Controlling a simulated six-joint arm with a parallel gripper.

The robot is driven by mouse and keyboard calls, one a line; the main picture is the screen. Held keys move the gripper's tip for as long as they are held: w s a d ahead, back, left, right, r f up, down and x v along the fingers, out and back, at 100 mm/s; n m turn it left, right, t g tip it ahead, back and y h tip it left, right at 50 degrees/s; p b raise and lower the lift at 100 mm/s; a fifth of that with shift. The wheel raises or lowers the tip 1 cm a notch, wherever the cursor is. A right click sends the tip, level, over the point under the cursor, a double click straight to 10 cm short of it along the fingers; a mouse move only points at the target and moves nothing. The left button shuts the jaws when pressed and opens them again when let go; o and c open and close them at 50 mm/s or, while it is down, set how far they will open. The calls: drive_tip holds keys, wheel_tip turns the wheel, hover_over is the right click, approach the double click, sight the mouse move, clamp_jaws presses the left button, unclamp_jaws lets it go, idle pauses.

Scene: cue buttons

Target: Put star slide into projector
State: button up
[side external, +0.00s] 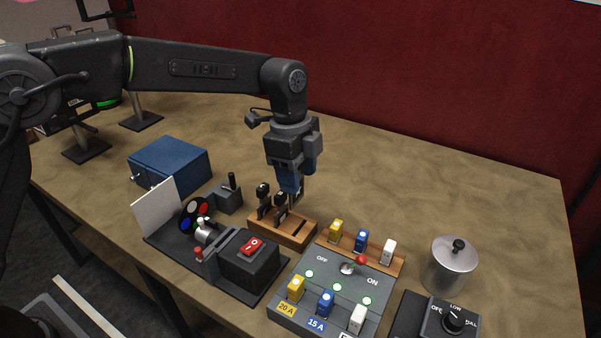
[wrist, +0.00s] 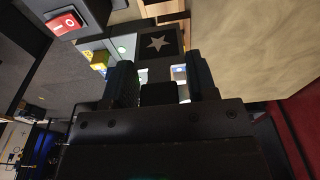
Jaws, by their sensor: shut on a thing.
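The star slide (wrist: 157,42) shows in the wrist view as a dark square with a pale star, just beyond my fingertips. My gripper (wrist: 159,72) is shut on it. In the side view my gripper (side external: 291,193) points down over the wooden slide rack (side external: 304,239), and the held slide cannot be made out clearly there. Two dark slides (side external: 263,197) (side external: 280,205) stand at the rack's left; an empty slot shows at its right. The projector (side external: 249,267), black with a red rocker switch (side external: 252,247), stands in front of the rack; the switch also shows in the wrist view (wrist: 64,23).
A grey fuse panel (side external: 327,308) with a red-knobbed lever and coloured fuses is at right front. A metal canister (side external: 450,266) stands further right. A white screen (side external: 158,207), colour wheel (side external: 194,215) and blue box (side external: 170,165) are at left. The table behind is clear.

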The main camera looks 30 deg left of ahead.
wheel_tip(320, 180, up, 2)
hover_over(227, 239)
drive_tip(key=shift+a+f, duration=0.15)
drive_tip(key=shift+f, duration=1.75)
drive_tip(key=shift+f, duration=2.6)
idle(1.6)
drive_tip(key=o, duration=1.2)
drive_tip(key=shift+c, duration=0.2)
